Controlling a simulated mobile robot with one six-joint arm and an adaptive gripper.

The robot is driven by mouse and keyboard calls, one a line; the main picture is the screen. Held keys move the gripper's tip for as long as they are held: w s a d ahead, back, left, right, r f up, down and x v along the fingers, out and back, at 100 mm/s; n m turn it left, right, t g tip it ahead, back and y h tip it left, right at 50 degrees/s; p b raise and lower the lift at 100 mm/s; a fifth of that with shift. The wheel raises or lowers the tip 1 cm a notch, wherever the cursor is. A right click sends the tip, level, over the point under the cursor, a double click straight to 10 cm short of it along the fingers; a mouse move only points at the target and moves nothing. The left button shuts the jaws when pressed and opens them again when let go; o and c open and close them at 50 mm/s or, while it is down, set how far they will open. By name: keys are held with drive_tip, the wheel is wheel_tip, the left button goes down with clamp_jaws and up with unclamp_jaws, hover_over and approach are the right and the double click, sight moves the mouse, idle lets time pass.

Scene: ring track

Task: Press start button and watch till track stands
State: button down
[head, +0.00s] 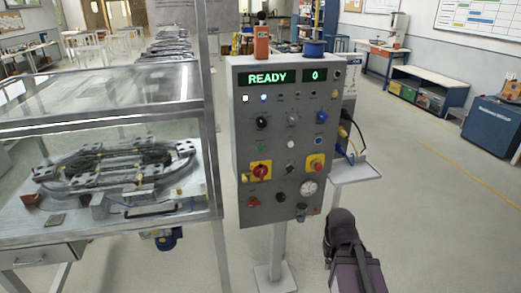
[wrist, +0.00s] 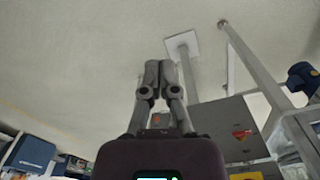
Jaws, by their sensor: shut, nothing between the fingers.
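The grey control panel (head: 275,220) stands upright on a post in the middle of the head view. Its green display (head: 267,78) reads "READY" and a second display (head: 314,75) reads "0". The ring track (head: 115,165) lies under a clear cover on the bench at left; no motion can be judged. My gripper (wrist: 160,68) is shut and empty in the wrist view, its fingers together. In the head view my arm end is low and right of the panel, apart from it.
Open floor (head: 430,220) lies to the right.

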sight(261, 148)
drive_tip(key=shift+w, duration=0.15)
drive_tip(key=w+a+r+n+t+h+p, duration=0.1)
drive_tip(key=w+a+r+n+t+h, duration=0.2)
drive_tip(key=w, duration=0.5)
drive_tip(key=w+a+r+n+t+h+p, duration=0.1)
drive_tip(key=w+r+n+t+h, duration=0.15)
drive_tip(key=w+n, duration=0.35)
drive_tip(key=w+a+r+n+t, duration=0.4)
drive_tip(key=w+a+r+n, duration=0.1)
drive_tip(key=a, duration=0.3)
drive_tip(key=w+a+r+n+t+h+p, duration=0.1)
drive_tip(key=w+a+r+n+t, duration=0.3)
drive_tip(key=w+a+r, duration=0.3)
drive_tip(key=shift+w+a+n, duration=0.2)
drive_tip(key=shift+a+n, duration=0.4)
drive_tip(key=shift+a, duration=0.2)
drive_tip(key=shift+w, duration=0.1)
drive_tip(key=shift+w+a, duration=0.45)
drive_tip(key=shift+w, duration=0.9)
drive_tip(key=shift+w+a, duration=0.45)
drive_tip(key=shift+w, duration=0.95)
drive_tip(key=shift+w+a, duration=0.45)
drive_tip(key=shift+w, duration=0.9)
drive_tip(key=shift+w, duration=0.15)
